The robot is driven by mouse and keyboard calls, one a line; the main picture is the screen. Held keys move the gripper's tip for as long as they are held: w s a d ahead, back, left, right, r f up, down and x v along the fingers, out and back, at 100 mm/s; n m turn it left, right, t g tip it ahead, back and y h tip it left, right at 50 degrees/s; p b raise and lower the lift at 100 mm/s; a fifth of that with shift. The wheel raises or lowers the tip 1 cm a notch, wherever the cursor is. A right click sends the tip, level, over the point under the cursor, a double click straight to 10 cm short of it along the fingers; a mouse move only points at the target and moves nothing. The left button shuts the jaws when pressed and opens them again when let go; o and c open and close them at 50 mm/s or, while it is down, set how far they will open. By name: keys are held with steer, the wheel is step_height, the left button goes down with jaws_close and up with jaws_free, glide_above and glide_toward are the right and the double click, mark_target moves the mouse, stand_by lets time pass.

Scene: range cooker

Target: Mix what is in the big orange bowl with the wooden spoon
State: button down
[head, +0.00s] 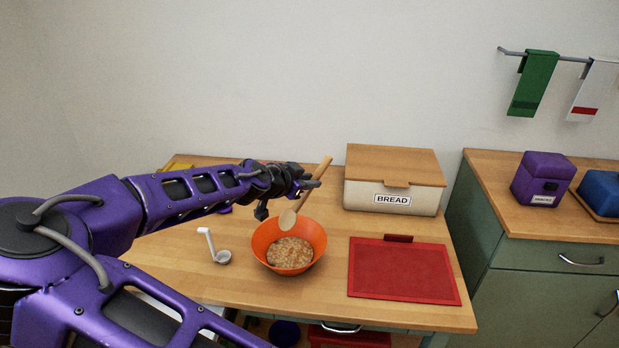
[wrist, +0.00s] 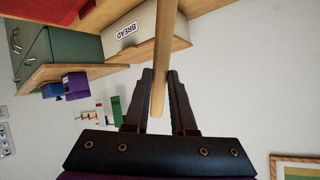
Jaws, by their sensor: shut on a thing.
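The big orange bowl (head: 313,233) stands on the wooden worktop and holds a tan, lumpy mixture (head: 290,252). My gripper (head: 310,184) is above the bowl's back rim, shut on the handle of the wooden spoon (head: 322,170). The spoon is tilted, its head down over the back of the bowl and its handle end up to the right. The head appears above the mixture; I cannot tell whether it touches the rim. In the wrist view the spoon handle (wrist: 164,50) runs between the two fingers of my gripper (wrist: 160,95). The bowl is not in the wrist view.
A white ladle (head: 222,256) lies left of the bowl. A red board (head: 403,272) lies to the right, with the bread box (head: 392,182) behind it. A green cabinet (head: 560,260) stands further right. Worktop in front of the bowl is clear.

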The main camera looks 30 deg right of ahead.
step_height(320, 180, down, 11)
steer(key=b, duration=0.7)
steer(key=shift+b, duration=0.3)
steer(key=shift+s, duration=0.1)
stand_by(0.3)
steer(key=shift+w+a+p, duration=0.45)
steer(key=shift+w+a, duration=0.2)
steer(key=shift+a, duration=0.25)
step_height(320, 180, up, 12)
steer(key=f+p, duration=0.1)
steer(key=p, duration=0.7)
glide_above(296, 215)
steer(key=s+d, duration=0.2)
steer(key=d, duration=0.2)
steer(key=shift+w+a+r, duration=0.15)
steer(key=shift+a+r, duration=0.1)
